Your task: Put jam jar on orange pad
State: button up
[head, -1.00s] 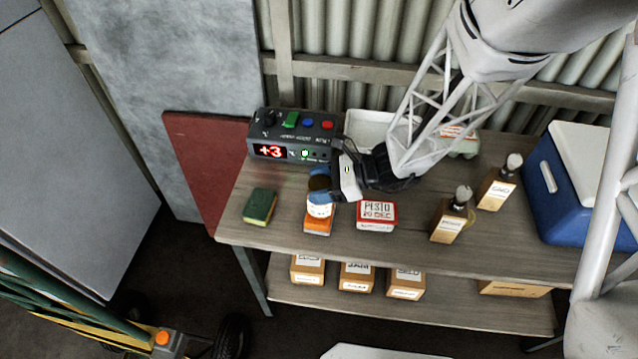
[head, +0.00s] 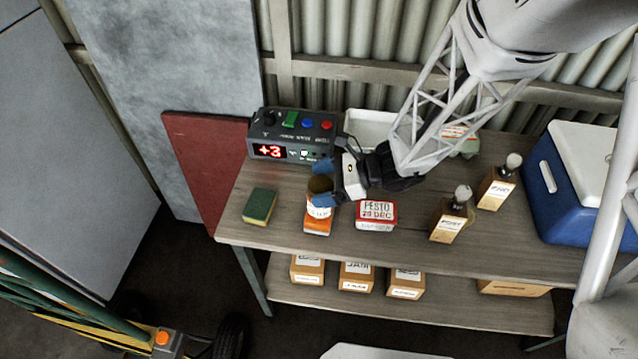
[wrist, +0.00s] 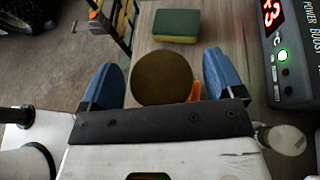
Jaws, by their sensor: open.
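The jam jar (head: 319,199), with a brown lid and a pale label, stands upright on the orange pad (head: 317,229) near the bench's front left. In the wrist view the round lid (wrist: 163,80) lies between the blue fingers, with gaps on both sides. A small part of the orange pad (wrist: 196,91) shows beside it. My gripper (head: 327,186) is open around the jar, one finger behind it and one at its right front. The wrist view shows both fingers of my gripper (wrist: 158,80) spread apart. The jar hides most of the pad's top.
A green-and-yellow sponge (head: 259,207) lies left of the pad, and a pesto tin (head: 376,215) sits close on the right. A control box (head: 292,137) showing +3 stands behind. Two bottles (head: 449,220) (head: 497,184) and a blue cooler (head: 570,190) are farther right.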

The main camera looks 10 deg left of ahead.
jog(key=v, duration=1.1)
dwell(0.3)
jog(key=shift+r, duration=0.1)
dwell(0.7)
jog(key=s+d+r+n+t+h, duration=0.4)
jog(key=s+d+r+n+h, duration=0.9)
jog(key=s+d+r+n, duration=0.2)
notch_tip(320, 180, up, 2)
jog(key=shift+d+r+n+t+h, duration=0.1)
jog(key=shift+d+n+t+h, duration=0.2)
jog(key=shift+d+n+t, duration=0.15)
jog(key=shift+s, duration=0.15)
dwell(0.8)
